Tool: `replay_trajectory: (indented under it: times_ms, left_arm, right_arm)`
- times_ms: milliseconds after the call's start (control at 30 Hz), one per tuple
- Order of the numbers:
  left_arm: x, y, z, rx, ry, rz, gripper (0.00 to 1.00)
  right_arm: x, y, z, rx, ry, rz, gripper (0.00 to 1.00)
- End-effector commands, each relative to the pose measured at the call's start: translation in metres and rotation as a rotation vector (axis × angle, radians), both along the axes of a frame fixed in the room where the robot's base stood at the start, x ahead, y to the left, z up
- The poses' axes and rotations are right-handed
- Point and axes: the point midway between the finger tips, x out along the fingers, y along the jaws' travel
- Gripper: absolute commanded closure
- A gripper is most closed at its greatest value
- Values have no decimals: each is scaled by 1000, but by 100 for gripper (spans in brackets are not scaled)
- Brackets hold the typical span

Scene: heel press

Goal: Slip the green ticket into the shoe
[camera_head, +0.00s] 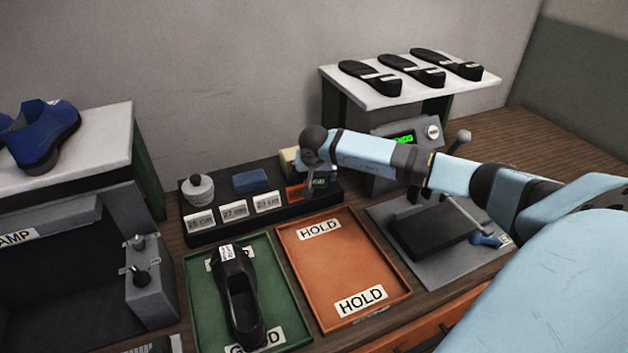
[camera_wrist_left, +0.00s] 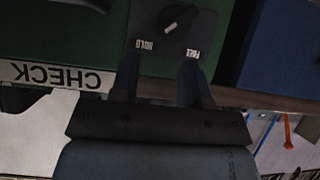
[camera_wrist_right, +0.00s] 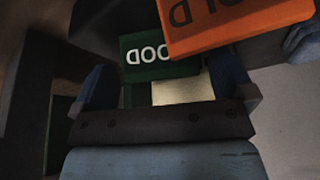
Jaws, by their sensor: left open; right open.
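The green ticket (camera_wrist_right: 140,58) shows in the right wrist view with part of the word GOOD on it. My right gripper (camera_wrist_right: 165,80) is open, with the ticket between its fingers; I cannot tell whether they touch it. In the head view my right gripper (camera_head: 317,180) is at the right end of the black organiser, largely hiding the ticket. The black shoe (camera_head: 237,290) lies in the green tray (camera_head: 199,291), its opening upward and a white tag on its far end. My left gripper (camera_wrist_left: 158,80) is open and empty, close to a knob panel.
An orange ticket (camera_wrist_right: 240,25) is close to the green one. The empty orange HOLD tray (camera_head: 345,262) lies right of the green tray. A knob (camera_wrist_left: 178,18) marked HOLD and FREE faces my left gripper. Black soles (camera_head: 412,70) rest on a back shelf; a blue shoe (camera_head: 45,135) stands left.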

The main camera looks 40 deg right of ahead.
Motion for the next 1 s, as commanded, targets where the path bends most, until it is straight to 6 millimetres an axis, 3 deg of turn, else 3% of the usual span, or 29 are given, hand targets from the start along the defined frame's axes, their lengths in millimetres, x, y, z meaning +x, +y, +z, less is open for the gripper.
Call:
replay_trajectory:
  times_ms: [67, 100, 300, 367, 733, 1000]
  left_arm:
    - [0, 0, 0, 0, 0, 0, 58]
    - [0, 0, 0, 0, -1, 0, 58]
    - [0, 0, 1, -1, -3, 0, 58]
    - [1, 0, 2, -1, -3, 0, 58]
    - [1, 0, 0, -1, -3, 0, 58]
    - [0, 0, -6, -1, -2, -1, 58]
  right_arm:
    - [0, 0, 0, 0, 0, 0, 0]
    - [0, 0, 0, 0, 0, 0, 5]
    - [0, 0, 1, -1, -1, 0, 48]
    - [0, 0, 1, -1, -1, 0, 52]
    - [1, 0, 9, -1, -3, 1, 52]
    - [1, -1, 51, -2, -6, 0, 52]
